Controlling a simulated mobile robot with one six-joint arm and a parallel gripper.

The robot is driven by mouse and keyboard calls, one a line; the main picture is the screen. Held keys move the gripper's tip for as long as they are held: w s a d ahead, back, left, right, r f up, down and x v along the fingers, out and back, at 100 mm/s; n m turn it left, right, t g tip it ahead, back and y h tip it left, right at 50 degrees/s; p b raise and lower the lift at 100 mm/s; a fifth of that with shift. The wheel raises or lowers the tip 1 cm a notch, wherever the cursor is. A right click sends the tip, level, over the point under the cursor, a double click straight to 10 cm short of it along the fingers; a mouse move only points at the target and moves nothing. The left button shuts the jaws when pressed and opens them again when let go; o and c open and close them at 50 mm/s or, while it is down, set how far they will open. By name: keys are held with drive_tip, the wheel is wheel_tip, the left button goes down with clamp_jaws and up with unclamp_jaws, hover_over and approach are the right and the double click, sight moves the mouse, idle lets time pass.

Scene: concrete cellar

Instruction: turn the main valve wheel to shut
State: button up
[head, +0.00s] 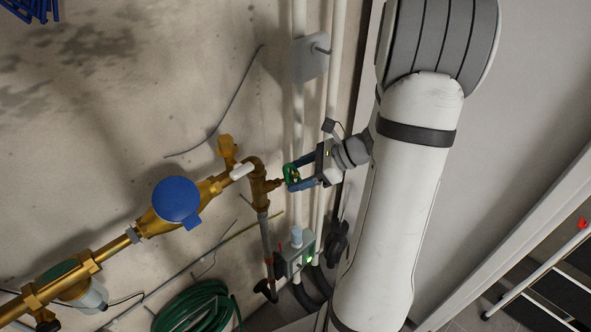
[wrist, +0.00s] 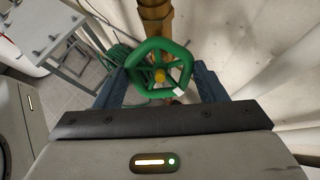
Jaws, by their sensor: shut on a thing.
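The green valve wheel (head: 291,175) sits on the end of the brass pipe fitting (head: 259,185) in the head view. In the wrist view the wheel (wrist: 160,68) shows face-on, a rounded green rim around a brass hub, with a small white mark at its lower right. My gripper (head: 301,178) reaches it from the right and is shut on the wheel. In the wrist view its two blue-grey fingers (wrist: 160,83) lie on the left and right sides of the rim. The finger contact points are partly hidden behind the rim.
A brass pipe run with a blue-capped meter (head: 178,200) lies left of the wheel. A grey box with a green light (head: 299,254) and a coiled green hose (head: 196,308) are below. White vertical pipes (head: 299,110) run close behind my gripper. A grey table (wrist: 57,42) stands at upper left.

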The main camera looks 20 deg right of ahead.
drive_tip(key=shift+m+p, duration=0.7)
drive_tip(key=shift+m, duration=0.9)
drive_tip(key=m, duration=0.2)
drive_tip(key=shift+m, duration=1.3)
drive_tip(key=m, duration=0.4)
drive_tip(key=shift+m, duration=0.3)
